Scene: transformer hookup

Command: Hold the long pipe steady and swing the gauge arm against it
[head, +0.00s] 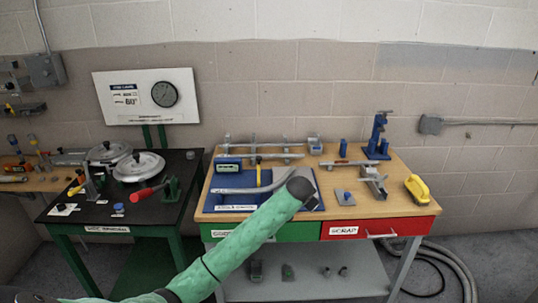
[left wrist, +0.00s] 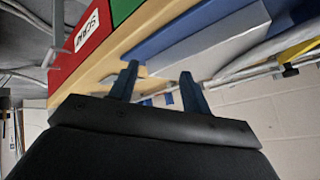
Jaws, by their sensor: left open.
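A long straight grey pipe (head: 262,155) lies across the back of the blue mat on the wooden bench. A curved grey pipe (head: 245,190) lies nearer the front; its right end is hidden behind my left gripper (head: 300,188). A slim yellow-and-black upright piece (head: 258,170) stands by the straight pipe; I cannot tell whether it is the gauge arm. My left gripper, also in the left wrist view (left wrist: 158,72), is open with nothing between its fingers, over the mat's right part. The right gripper is not in view.
A digital readout box (head: 229,167) stands on the blue mat (head: 232,201). A blue press (head: 378,138), a grey fixture (head: 374,182) and a yellow tool (head: 417,188) occupy the bench's right side. A black table (head: 105,212) with round lids stands left.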

